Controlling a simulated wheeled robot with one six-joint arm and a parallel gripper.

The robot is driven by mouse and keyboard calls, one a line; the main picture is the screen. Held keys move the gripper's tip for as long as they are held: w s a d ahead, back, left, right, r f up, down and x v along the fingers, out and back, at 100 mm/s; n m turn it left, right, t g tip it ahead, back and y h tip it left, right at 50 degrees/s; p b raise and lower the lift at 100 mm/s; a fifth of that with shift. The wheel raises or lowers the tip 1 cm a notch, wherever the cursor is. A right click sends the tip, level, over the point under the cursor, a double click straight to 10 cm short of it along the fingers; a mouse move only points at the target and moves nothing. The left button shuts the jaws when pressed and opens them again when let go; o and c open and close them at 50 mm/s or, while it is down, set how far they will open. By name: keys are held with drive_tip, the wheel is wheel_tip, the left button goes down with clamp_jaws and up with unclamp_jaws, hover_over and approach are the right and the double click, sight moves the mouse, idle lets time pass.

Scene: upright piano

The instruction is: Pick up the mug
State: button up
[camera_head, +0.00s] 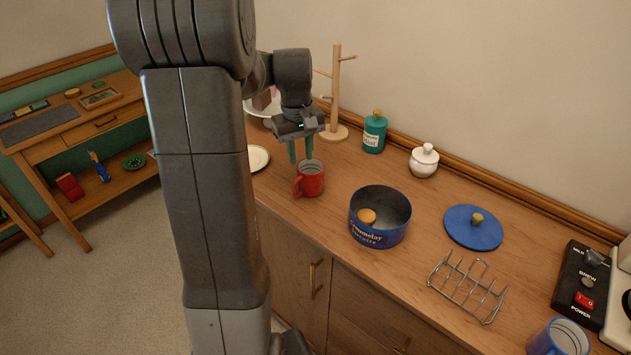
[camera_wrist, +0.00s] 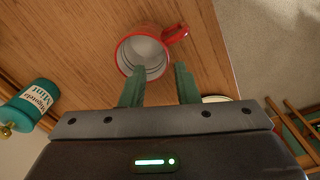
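A red mug (camera_head: 310,179) stands upright on the wooden sideboard, left of a blue tin. Its handle points to the front left in the head view. The mug also shows in the wrist view (camera_wrist: 146,52), with its pale inside visible and its handle to the upper right. My gripper (camera_head: 301,156) points down just behind and above the mug. Its two green fingers (camera_wrist: 160,85) are apart, with nothing between them but the near edge of the mug in line with the gap. A blue mug (camera_head: 559,338) stands at the front right.
The open blue tin (camera_head: 379,217) holds an orange-yellow item. A wooden mug tree (camera_head: 335,95), a green canister (camera_head: 374,132) and a white lidded pot (camera_head: 424,160) stand along the wall. A blue lid (camera_head: 473,228) and wire rack (camera_head: 467,287) lie to the right. A plate (camera_head: 258,158) is left.

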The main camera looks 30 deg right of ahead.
sight(302, 192)
drive_tip(key=f, duration=0.8)
drive_tip(key=shift+s+a+f, duration=0.2)
drive_tip(key=shift+s+f, duration=0.05)
drive_tip(key=shift+f, duration=0.1)
clamp_jaws()
